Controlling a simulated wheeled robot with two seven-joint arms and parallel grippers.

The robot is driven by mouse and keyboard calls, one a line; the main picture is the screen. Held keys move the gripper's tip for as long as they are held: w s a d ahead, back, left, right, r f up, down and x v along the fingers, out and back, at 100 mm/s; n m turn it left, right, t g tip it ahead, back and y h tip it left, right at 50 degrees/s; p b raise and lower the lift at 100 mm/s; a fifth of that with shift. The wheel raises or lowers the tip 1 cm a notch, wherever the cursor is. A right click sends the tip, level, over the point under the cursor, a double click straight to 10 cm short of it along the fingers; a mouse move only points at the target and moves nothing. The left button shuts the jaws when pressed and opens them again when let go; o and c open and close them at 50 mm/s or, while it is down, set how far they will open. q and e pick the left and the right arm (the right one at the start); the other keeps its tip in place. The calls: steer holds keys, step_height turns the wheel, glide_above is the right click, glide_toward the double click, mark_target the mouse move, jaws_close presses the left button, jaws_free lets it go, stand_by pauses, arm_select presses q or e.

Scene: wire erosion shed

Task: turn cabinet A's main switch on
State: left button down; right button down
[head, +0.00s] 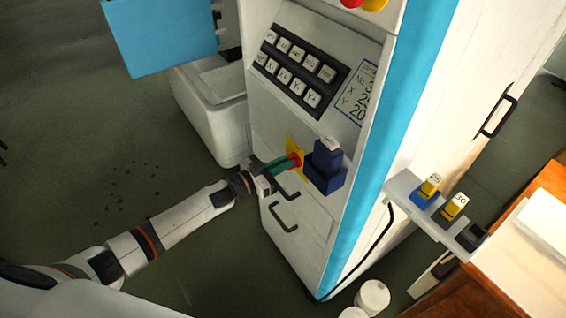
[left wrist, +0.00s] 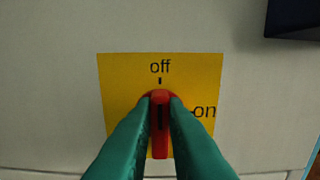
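The main switch is a red handle on a yellow plate (left wrist: 120,85) on the front of the white cabinet (head: 262,150). The plate reads "off" at the top and "on" at the right. In the left wrist view the red handle (left wrist: 160,97) stands upright, in line with the "off" mark. My left gripper (head: 288,163) has its green fingers on both sides of the handle, closed against it as far as I can see. The fingers hide part of the handle and plate. My right gripper is in neither view.
A dark blue holder (head: 325,168) sticks out just right of the switch. A black keypad (head: 295,68) is above, and a black drawer handle (head: 284,217) below. A small shelf with blocks (head: 452,208) and a wooden desk (head: 530,240) stand at the right.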

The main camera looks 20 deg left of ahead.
arm_select(q)
steer(key=shift+m, duration=0.3)
steer(key=m+b, duration=0.1)
steer(key=m, duration=0.2)
steer(key=m+b, duration=0.1)
steer(key=m, duration=0.2)
steer(key=m+b, duration=0.1)
steer(key=m, duration=0.2)
steer(key=shift+s+d+f, duration=0.25)
steer(key=shift+s+d, duration=0.05)
steer(key=shift+d, duration=0.1)
steer(key=m, duration=0.1)
steer(key=m+b, duration=0.1)
steer(key=m, duration=0.1)
steer(key=m+b, duration=0.1)
steer(key=m, duration=0.1)
steer(key=shift+s+d+f, duration=0.1)
steer(key=shift+f, duration=0.15)
steer(key=shift+f+m+b, duration=0.1)
steer(key=shift+m+b, duration=0.65)
steer(key=shift+m, duration=1.05)
